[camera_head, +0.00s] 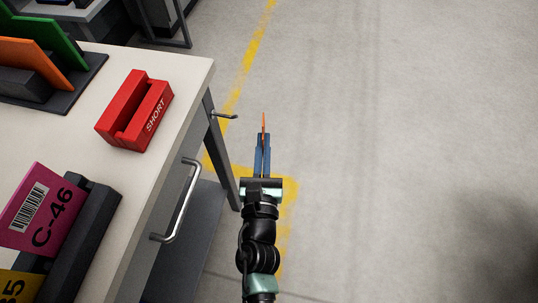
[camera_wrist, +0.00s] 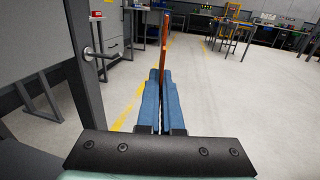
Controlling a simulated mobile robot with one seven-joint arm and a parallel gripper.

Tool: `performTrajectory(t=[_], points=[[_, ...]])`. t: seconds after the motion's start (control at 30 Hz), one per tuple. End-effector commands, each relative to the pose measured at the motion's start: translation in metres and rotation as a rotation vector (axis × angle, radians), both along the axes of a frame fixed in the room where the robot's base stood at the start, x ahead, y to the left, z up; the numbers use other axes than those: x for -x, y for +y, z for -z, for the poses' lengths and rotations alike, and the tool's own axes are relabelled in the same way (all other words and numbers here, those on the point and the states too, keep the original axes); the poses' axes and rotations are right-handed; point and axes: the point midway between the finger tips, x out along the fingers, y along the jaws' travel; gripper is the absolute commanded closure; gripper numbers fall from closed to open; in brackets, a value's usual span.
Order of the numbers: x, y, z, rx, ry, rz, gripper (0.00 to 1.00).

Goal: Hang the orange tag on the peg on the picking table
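The orange tag (camera_head: 264,124) shows edge-on, as a thin upright sliver, at the tips of my gripper (camera_head: 262,142). In the wrist view the tag (camera_wrist: 163,45) stands up between the blue fingers of my gripper (camera_wrist: 162,75), which are shut on it. The peg (camera_head: 226,116) is a short metal rod that sticks out from the right side of the picking table (camera_head: 193,75). In the wrist view the peg (camera_wrist: 100,54) is to the left of the tag. The tag is to the right of the peg and apart from it. The tag's face and hole are hidden.
A red "SHORT" holder (camera_head: 134,111), a dark holder with a pink C-46 tag (camera_head: 42,210), and a rack with orange and green plates (camera_head: 33,62) stand on the tabletop. A drawer handle (camera_head: 177,202) juts from the table's side. The floor to the right is clear.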

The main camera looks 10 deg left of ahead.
Motion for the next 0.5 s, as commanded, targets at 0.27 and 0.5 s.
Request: performTrajectory(t=[0.27, 0.5], points=[[-0.029, -0.005, 0.034, -0.006, -0.005, -0.038, 1.0], [-0.036, -0.005, 0.036, -0.005, -0.002, -0.058, 1.0]])
